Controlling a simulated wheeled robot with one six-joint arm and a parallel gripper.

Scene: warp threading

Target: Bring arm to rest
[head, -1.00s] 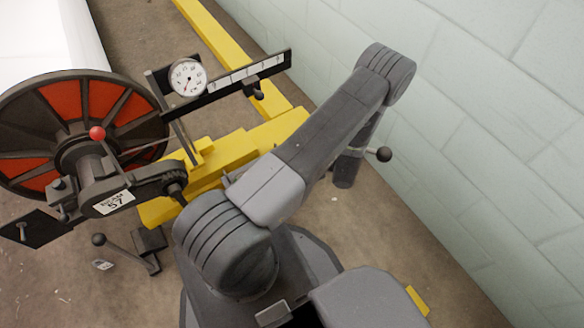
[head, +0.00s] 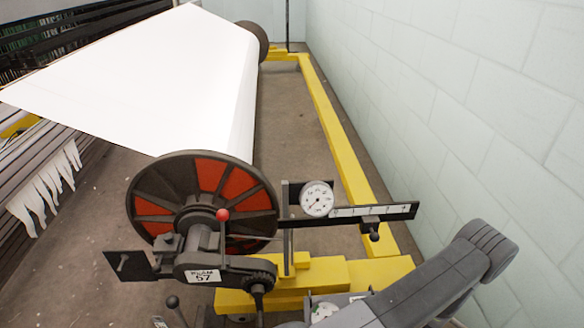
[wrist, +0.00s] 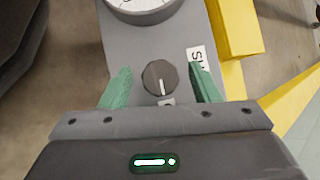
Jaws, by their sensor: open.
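In the wrist view my gripper (wrist: 160,69) is open, its two green fingers apart on either side of a dark round knob (wrist: 158,76) with a white pointer mark. I cannot tell whether the fingers touch the knob. The knob is on a grey panel (wrist: 188,30) with a round dial (wrist: 142,6) at the top edge and a partly hidden white label (wrist: 196,62). In the head view my arm enters at the lower right, bent at the elbow; my gripper does not show there.
A white warp beam (head: 190,75) with a red and black flange (head: 160,190) fills the left. A gauge (head: 317,198) and scale bar (head: 390,212) stand beside it. A yellow frame (head: 335,140) runs along the pale block wall (head: 460,110). Floor shows between beam and frame.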

